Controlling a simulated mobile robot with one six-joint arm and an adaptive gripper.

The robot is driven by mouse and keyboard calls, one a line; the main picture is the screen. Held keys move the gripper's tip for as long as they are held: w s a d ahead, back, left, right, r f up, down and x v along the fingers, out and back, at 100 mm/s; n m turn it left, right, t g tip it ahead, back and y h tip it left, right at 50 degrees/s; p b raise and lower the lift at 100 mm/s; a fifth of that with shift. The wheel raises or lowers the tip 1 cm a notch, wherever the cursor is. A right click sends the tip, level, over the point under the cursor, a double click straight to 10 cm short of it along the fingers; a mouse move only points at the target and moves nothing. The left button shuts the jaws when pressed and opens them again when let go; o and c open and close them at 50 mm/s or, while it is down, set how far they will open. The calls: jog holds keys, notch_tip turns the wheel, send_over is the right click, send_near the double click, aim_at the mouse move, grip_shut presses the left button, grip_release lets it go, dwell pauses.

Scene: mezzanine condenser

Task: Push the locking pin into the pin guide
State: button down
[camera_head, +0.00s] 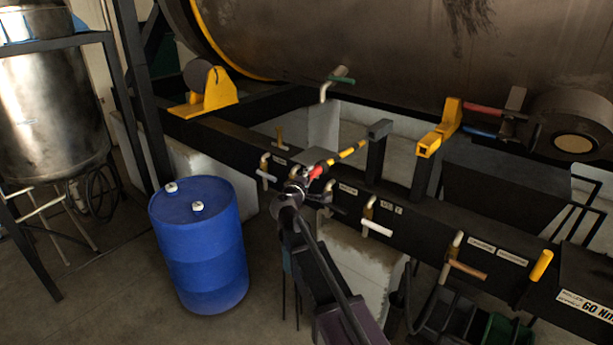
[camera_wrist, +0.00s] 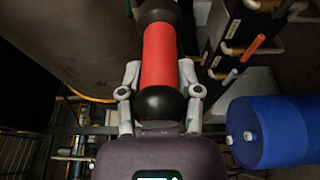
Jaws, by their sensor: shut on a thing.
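My gripper (camera_head: 303,184) is shut on the locking pin, a rod with a red grip (camera_head: 317,172) and a yellow-and-black banded shaft (camera_head: 350,151). The shaft points up and right toward a dark post with a grey block on top (camera_head: 380,129). I cannot tell whether its tip touches or enters that block. In the wrist view, the red grip (camera_wrist: 160,55) with black ends lies between both fingers; the shaft is out of sight there. A yellow bracket with a square opening (camera_head: 429,146) stands right of the post, apart from the pin. Which part is the pin guide is unclear.
A dark beam (camera_head: 410,207) with pipe handles and labels runs below the pin. A large tank (camera_head: 350,45) fills the space above. A blue barrel (camera_head: 200,250) stands at the left on open floor and also shows in the wrist view (camera_wrist: 280,130).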

jog(key=s+a, duration=1.9)
jog(key=s, duration=0.3)
jog(key=shift+s+a, duration=0.15)
jog(key=shift+s, duration=0.15)
dwell(2.7)
dwell(0.3)
notch_tip(320, 180, down, 20)
jog(key=b, duration=2)
jog(key=shift+r, duration=0.1)
